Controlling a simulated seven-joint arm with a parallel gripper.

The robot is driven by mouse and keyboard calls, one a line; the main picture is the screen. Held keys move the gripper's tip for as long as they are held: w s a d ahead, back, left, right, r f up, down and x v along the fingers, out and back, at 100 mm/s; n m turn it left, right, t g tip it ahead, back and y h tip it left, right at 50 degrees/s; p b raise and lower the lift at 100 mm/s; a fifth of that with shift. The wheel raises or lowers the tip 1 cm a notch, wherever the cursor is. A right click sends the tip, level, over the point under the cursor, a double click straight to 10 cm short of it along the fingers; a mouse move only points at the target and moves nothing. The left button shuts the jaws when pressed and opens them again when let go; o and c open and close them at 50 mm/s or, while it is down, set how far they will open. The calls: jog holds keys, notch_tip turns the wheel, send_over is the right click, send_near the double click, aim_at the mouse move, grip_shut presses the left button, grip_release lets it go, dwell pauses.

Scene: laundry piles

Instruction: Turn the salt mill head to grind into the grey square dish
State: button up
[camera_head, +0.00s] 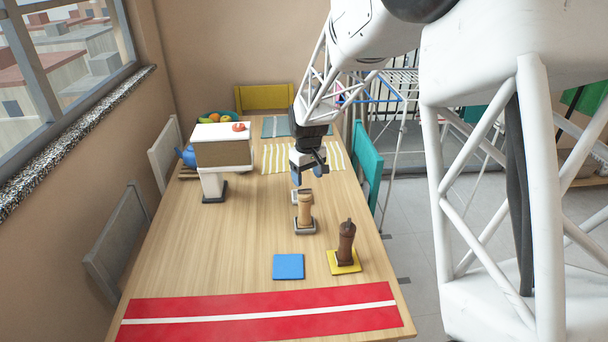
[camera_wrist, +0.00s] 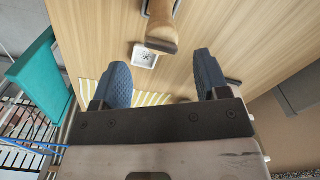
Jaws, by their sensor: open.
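A light tan wooden mill (camera_head: 305,208) stands upright over a dark-grey-rimmed square base (camera_head: 301,229) at mid-table. A darker brown mill (camera_head: 346,243) stands on a yellow square mat (camera_head: 345,264) at the table's right side. No label shows which holds salt. A small pale grey square dish (camera_wrist: 144,56) with dark specks or a mark inside lies beside the tan mill (camera_wrist: 162,30) in the wrist view. In the head view the dish (camera_head: 297,194) is partly hidden behind that mill. My gripper (camera_head: 310,174) is open and empty, above the table and just beyond the tan mill.
A white stand with a boxy top (camera_head: 224,146) is at the left. A blue square mat (camera_head: 288,267) and a red runner (camera_head: 260,312) lie nearer. A striped mat (camera_head: 275,158) lies beyond. Chairs flank the table, including a teal one (camera_head: 367,163). The left-middle tabletop is clear.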

aim_at(305, 189)
jog(key=shift+w+a+f, duration=0.35)
jog(key=shift+w+f, duration=0.4)
jog(key=shift+f, duration=0.05)
jog(key=shift+f, duration=0.2)
jog(key=shift+f, duration=3.3)
jog(key=shift+c, duration=0.5)
jog(key=c, duration=0.5)
